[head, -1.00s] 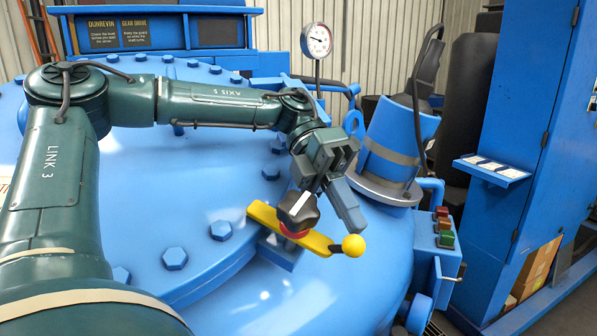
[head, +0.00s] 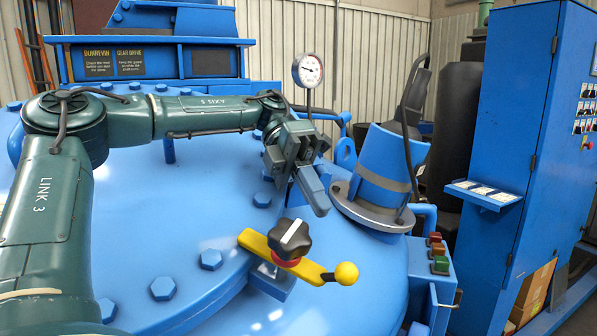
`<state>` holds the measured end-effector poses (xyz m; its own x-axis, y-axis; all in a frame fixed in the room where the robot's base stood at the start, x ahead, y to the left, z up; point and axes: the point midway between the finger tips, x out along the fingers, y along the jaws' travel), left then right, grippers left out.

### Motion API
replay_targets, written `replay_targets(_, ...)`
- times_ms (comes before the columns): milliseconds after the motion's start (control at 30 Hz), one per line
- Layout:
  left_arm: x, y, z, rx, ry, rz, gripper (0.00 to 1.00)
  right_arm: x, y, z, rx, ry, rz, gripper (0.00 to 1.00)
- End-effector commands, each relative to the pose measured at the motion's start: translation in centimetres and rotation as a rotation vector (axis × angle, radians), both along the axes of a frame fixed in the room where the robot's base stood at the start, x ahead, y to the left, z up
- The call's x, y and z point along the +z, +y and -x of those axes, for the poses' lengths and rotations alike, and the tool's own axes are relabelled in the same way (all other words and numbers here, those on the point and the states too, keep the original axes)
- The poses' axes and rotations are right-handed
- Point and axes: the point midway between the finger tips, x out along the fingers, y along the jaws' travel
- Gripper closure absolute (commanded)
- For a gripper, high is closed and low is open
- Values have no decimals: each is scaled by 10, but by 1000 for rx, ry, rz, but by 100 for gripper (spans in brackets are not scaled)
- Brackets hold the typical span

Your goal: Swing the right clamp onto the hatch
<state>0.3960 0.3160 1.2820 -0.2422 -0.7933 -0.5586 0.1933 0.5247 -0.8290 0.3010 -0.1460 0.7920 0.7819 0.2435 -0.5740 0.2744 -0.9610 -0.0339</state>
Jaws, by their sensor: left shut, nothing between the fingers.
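The clamp is a yellow bar (head: 310,272) with a yellow ball (head: 346,273) at its right end. A black knob (head: 289,239) with a white stripe and a red disc sits on its middle. It is mounted on a blue block at the right rim of the large blue bolted lid (head: 190,215), which looks like the hatch. The bar's left end points toward the lid; I cannot tell whether it presses on it. My left gripper (head: 312,195) is shut and empty, above and behind the knob, apart from it. My right gripper is not in view.
A blue angled cylinder (head: 385,165) with a cable stands right of my gripper. A pressure gauge (head: 308,70) rises behind it. A push-button box (head: 438,255) is at the right, before a tall blue cabinet (head: 520,130). Bolt heads (head: 163,288) stud the lid rim.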

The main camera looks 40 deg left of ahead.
Motion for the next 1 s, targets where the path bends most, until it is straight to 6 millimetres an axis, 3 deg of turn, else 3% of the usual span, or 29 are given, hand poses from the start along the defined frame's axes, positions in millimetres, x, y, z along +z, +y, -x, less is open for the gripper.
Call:
replay_targets(100,14,19,-7,6,-2,1,100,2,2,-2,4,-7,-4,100)
replay_targets(333,29,41,-14,4,-2,2,100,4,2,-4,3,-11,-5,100)
replay_targets(1000,33,46,-15,4,-3,3,100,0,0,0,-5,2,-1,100)
